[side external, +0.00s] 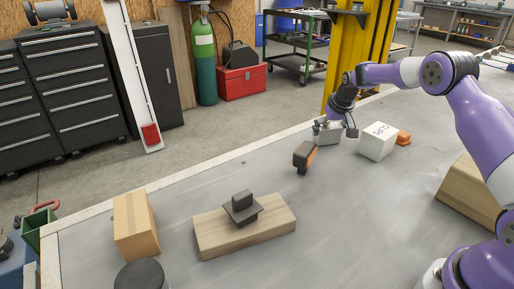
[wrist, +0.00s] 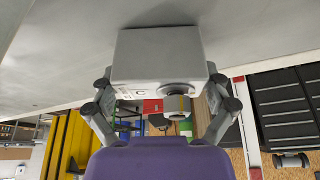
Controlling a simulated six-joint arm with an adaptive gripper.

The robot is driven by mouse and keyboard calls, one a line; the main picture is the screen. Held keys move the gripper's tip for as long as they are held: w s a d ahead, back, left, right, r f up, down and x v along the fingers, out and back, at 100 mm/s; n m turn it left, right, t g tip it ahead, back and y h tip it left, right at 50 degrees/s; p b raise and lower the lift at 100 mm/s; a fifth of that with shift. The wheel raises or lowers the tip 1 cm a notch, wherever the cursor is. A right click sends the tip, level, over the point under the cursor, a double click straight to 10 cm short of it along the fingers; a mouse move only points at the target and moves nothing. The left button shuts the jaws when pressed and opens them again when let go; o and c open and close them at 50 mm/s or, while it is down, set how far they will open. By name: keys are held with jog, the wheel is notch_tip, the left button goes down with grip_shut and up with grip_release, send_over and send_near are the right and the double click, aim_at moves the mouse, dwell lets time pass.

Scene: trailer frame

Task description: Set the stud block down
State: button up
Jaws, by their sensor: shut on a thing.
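My gripper (side external: 334,124) is low over the far part of the grey table, shut on a light grey block. In the wrist view my gripper's fingers (wrist: 162,80) press on the block's two sides. This grey block, which I take as the stud block (wrist: 155,55), has a round dark-rimmed stud on the face turned to the wrist camera. In the side view the held block (side external: 328,137) is small and partly hidden by the fingers. I cannot tell whether its underside touches the table.
A white lettered cube (side external: 375,145) and an orange piece (side external: 403,138) stand right of my gripper. A dark-and-orange object (side external: 303,156) is close on its left. A wooden block (side external: 215,238) bearing dark pieces and a cardboard box (side external: 136,230) are nearer. The mid-table is clear.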

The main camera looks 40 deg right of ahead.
jog(key=shift+f, duration=0.1)
jog(key=o, duration=1.1)
jog(key=s+a+r+n, duration=0.1)
jog(key=s+a+r, duration=0.3)
jog(key=r, duration=0.4)
jog(key=s+a+r, duration=0.4)
jog(key=r, duration=0.4)
jog(key=s+a+n, duration=0.1)
jog(key=s+a, duration=0.3)
jog(key=s, duration=0.2)
jog(key=s+a+n+t+y, duration=0.1)
jog(key=s+a, duration=0.3)
jog(key=s, duration=0.2)
jog(key=s+a+n, duration=0.1)
jog(key=s+a, duration=0.3)
jog(key=s, duration=0.2)
jog(key=shift+s+f+n+y, duration=0.2)
jog(key=shift+s+n+y, duration=0.1)
jog(key=shift+s+y, duration=0.1)
